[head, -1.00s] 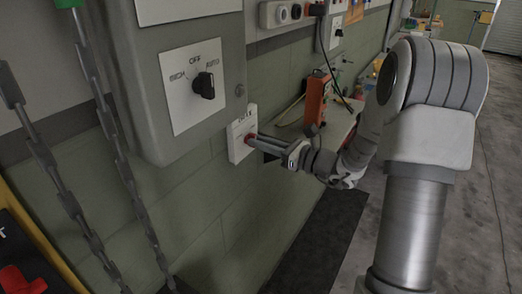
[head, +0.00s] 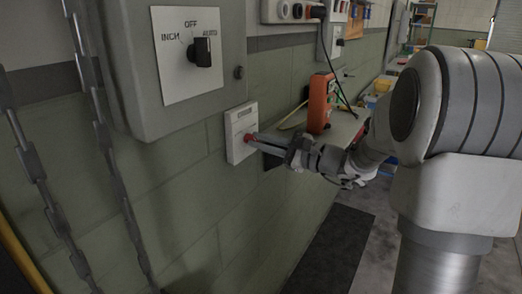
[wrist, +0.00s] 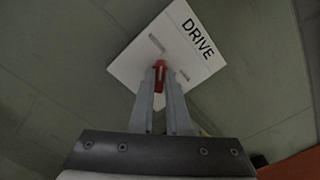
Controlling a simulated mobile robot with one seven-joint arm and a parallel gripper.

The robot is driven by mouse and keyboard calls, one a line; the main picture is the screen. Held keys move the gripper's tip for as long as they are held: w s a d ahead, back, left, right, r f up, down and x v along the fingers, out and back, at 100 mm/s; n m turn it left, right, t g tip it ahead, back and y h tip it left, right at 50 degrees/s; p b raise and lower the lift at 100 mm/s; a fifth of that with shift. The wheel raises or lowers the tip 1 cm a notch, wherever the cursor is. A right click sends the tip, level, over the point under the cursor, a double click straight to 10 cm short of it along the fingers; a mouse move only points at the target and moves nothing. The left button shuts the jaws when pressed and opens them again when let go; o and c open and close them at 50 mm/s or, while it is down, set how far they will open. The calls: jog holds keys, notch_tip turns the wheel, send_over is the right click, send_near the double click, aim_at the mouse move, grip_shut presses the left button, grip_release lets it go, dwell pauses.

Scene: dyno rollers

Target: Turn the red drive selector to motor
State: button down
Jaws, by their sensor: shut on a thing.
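The red drive selector (head: 248,138) sits on a white plate (head: 238,119) on the green block wall, below the grey control box. In the wrist view the plate (wrist: 188,35) reads DRIVE and has small marks that I cannot read. My gripper (head: 256,143) reaches the selector from the right. In the wrist view its two fingers (wrist: 160,74) are shut on the sides of the red selector (wrist: 160,82). The fingers hide part of the selector and the lower part of the plate.
The grey box carries a black knob (head: 202,53) marked INCH, OFF and AUTO. Chains (head: 118,165) hang at the left. An orange device (head: 320,103) stands on a bench at the right, close to my arm. A dark mat (head: 335,250) lies on the floor.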

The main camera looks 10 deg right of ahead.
jog(key=shift+n, duration=0.3)
jog(key=shift+f, duration=0.1)
jog(key=c, duration=0.9)
grip_release()
jog(key=p+v, duration=0.2)
jog(key=v, duration=1.5)
jog(key=shift+s+d+p, duration=0.2)
jog(key=shift+p, duration=0.1)
jog(key=shift+a, duration=0.1)
